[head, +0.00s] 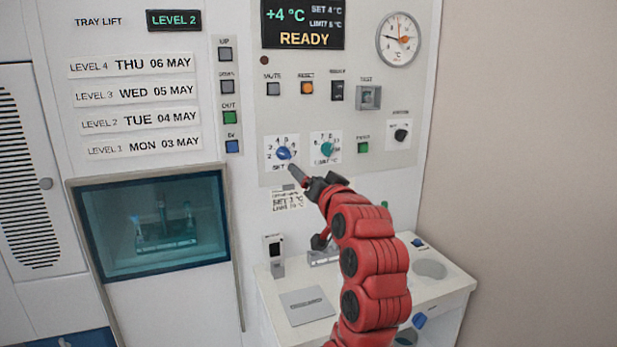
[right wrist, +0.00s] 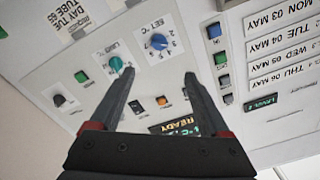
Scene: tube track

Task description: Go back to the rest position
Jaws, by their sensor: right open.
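My right gripper (head: 301,178) is in front of the control panel, just below the blue SET knob (head: 284,153). In the right wrist view the right gripper (right wrist: 158,74) has its two fingers spread apart with nothing between them. Past the fingertips there, the blue knob (right wrist: 157,42) and the teal LIMIT knob (right wrist: 116,64) both show clear of the fingers. The teal knob (head: 326,149) is also uncovered in the head view. My red right arm reaches up from the bottom. My left gripper is not in view.
A display (head: 303,24) reads +4 °C and READY. A tray lift display (head: 173,20) reads LEVEL 2, above a glazed window (head: 100,272). A white side shelf (head: 455,284) lies below the panel, partly hidden by my arm. A grey wall (head: 530,170) is at the right.

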